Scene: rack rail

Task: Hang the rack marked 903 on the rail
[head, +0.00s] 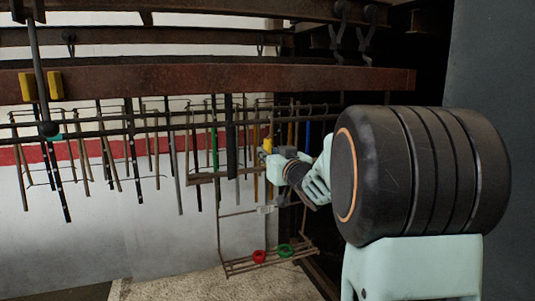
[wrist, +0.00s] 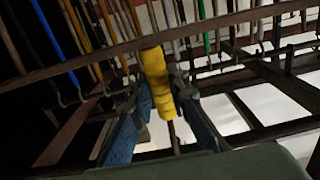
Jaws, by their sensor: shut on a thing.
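My gripper (head: 272,155) is shut on a yellow grip (wrist: 157,83), with one finger on each side of it in the wrist view. The grip belongs to a thin brown wire rack (head: 232,268) that hangs down below my gripper. The rack's low shelf carries a red ring (head: 259,256) and a green ring (head: 285,250). A small pale tag (head: 265,209) sits on its crossbar, and its number is too small to read. The dark rail (head: 85,133) runs across behind and to the left at grip height. I cannot tell whether the rack's top touches the rail.
Several coloured rods and straps (head: 180,175) hang along the rail. A rusty beam (head: 200,79) crosses above it. Two yellow blocks (head: 28,87) hang at the upper left beside a dark post (head: 40,70). Bare floor (head: 190,288) lies below, against a white wall (head: 50,230).

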